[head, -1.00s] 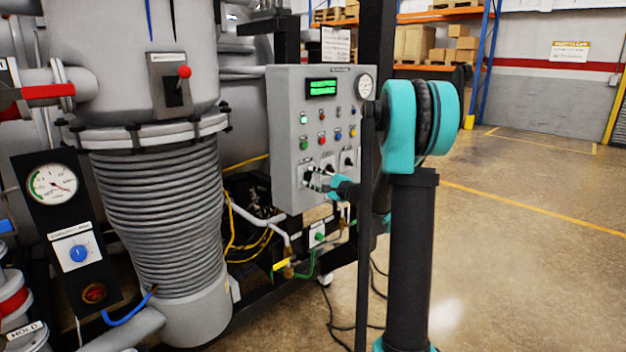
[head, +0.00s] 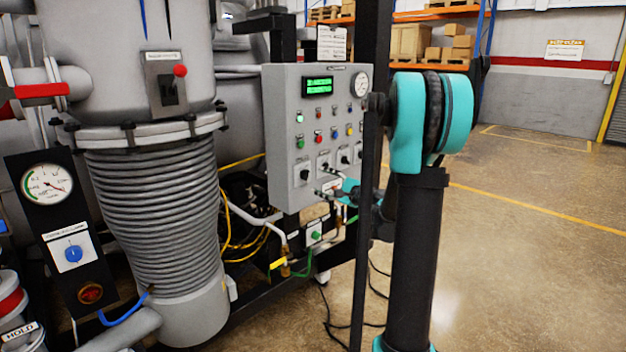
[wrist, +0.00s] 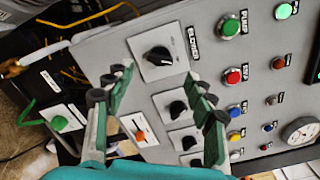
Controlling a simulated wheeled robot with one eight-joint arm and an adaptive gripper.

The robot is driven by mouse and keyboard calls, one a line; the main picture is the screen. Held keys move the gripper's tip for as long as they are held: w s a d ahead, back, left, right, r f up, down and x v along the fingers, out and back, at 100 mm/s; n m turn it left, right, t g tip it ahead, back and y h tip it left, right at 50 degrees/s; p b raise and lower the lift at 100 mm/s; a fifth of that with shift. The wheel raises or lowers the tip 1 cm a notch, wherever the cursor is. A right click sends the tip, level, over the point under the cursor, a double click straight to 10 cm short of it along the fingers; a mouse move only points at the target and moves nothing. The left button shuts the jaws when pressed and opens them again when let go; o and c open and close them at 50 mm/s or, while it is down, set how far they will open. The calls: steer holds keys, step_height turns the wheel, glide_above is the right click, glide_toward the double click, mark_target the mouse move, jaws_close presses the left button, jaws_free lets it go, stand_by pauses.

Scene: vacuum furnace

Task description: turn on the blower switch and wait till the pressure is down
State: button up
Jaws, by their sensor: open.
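The grey control panel (head: 282,120) stands centre in the head view. Its black blower knob (head: 303,173) is the leftmost of the lower row; in the wrist view the knob (wrist: 158,56) sits on a white plate beside the label BLOWER. I cannot read its setting for sure. My gripper (wrist: 157,84) is open and empty, its two fingers apart below the knob in the wrist view and not around it. In the head view my gripper (head: 330,190) is right of and below the knob. The green display (head: 317,86) is lit, its text too small to read. A round gauge (head: 360,83) is at the panel's top right.
Several other knobs (wrist: 178,108) and coloured buttons (wrist: 234,76) are close by on the panel. A ribbed grey column (head: 155,220) and another gauge (head: 47,184) stand to the left. Yellow hoses (head: 228,225) run below the panel. The floor at right is open.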

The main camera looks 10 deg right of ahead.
steer(key=v, duration=0.5)
steer(key=shift+s+d, duration=0.2)
steer(key=shift+s, duration=0.15)
steer(key=s+a+f+n+g+h, duration=0.3)
steer(key=s+a+f+n+g, duration=0.55)
steer(key=s+f, duration=0.5)
steer(key=s+d+f+n+g+h, duration=0.1)
steer(key=s+d+f+n+h, duration=0.1)
steer(key=s, duration=0.7)
steer(key=s+d+f+n+g+h, duration=0.1)
steer(key=s+d+f+n+h, duration=0.2)
steer(key=s, duration=0.6)
steer(key=shift+s+d+f+n+h, duration=0.35)
steer(key=shift+f+n+h, duration=0.95)
steer(key=shift+f+n, duration=0.45)
steer(key=shift+w, duration=0.1)
